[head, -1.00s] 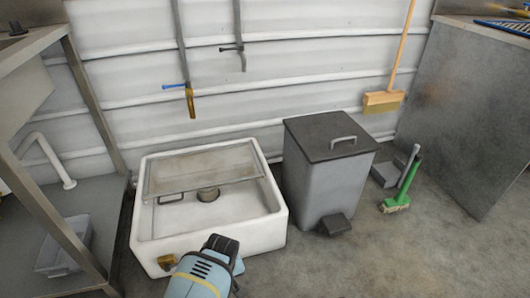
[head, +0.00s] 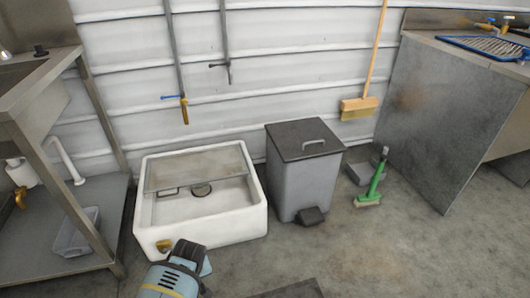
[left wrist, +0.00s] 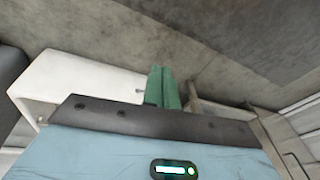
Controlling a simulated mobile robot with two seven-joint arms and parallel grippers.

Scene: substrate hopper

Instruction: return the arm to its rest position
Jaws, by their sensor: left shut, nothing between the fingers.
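My left arm (head: 175,275) comes in at the bottom of the head view, light blue with a dark end, in front of the white tub. In the left wrist view, the green fingers of my left gripper (left wrist: 164,88) are together with nothing between them. The white tub (head: 205,232) stands on the floor by the wall, with a grey sloped panel (head: 195,168) over its back part and a round drain inside. A white edge, probably the tub's, shows in the left wrist view (left wrist: 80,75). My right gripper is not in view.
A grey pedal bin (head: 303,185) stands right of the tub. A green brush (head: 375,185) and a grey dustpan are beyond it. A metal sink frame (head: 75,195) is at left and a metal counter (head: 440,120) at right. The floor at front right is mostly clear.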

